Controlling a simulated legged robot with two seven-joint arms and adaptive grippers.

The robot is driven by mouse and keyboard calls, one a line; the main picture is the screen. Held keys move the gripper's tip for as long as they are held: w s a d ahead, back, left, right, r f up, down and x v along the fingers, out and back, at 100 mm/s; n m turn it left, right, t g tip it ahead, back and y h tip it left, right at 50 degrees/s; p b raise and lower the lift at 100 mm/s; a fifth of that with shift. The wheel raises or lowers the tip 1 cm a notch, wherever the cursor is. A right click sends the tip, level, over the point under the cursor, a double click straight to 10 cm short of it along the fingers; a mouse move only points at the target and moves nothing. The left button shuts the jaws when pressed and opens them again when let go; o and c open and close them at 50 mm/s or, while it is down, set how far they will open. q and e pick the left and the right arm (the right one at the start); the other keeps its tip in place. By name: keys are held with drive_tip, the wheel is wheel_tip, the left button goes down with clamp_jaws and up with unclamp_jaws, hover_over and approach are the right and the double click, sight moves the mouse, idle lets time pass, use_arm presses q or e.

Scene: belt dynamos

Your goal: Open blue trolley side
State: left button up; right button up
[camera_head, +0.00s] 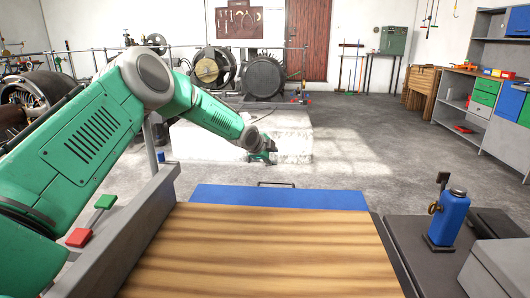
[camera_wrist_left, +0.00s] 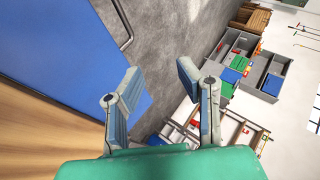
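The blue trolley side (camera_head: 280,198) is a flat panel along the far edge of the trolley's wooden top (camera_head: 262,252). A dark bar handle (camera_head: 276,183) sits at its outer edge. In the left wrist view, the blue side (camera_wrist_left: 62,45) fills the upper left and its handle (camera_wrist_left: 125,38) runs along the edge. My left gripper (camera_head: 265,153) appears just beyond the handle in the head view, apart from it. In the wrist view the left gripper's two fingers (camera_wrist_left: 160,78) are spread with nothing between them. My right gripper is not in view.
A blue bottle-shaped device (camera_head: 452,218) stands on the dark surface at right. Red (camera_head: 79,237) and green (camera_head: 105,201) blocks are at left. A workbench with drawers (camera_head: 484,95) stands at the far right. Grey floor (camera_head: 370,150) beyond the trolley is clear.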

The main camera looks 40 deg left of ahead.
use_arm(q)
drive_tip(key=v, duration=0.7)
drive_tip(key=shift+s, duration=0.2)
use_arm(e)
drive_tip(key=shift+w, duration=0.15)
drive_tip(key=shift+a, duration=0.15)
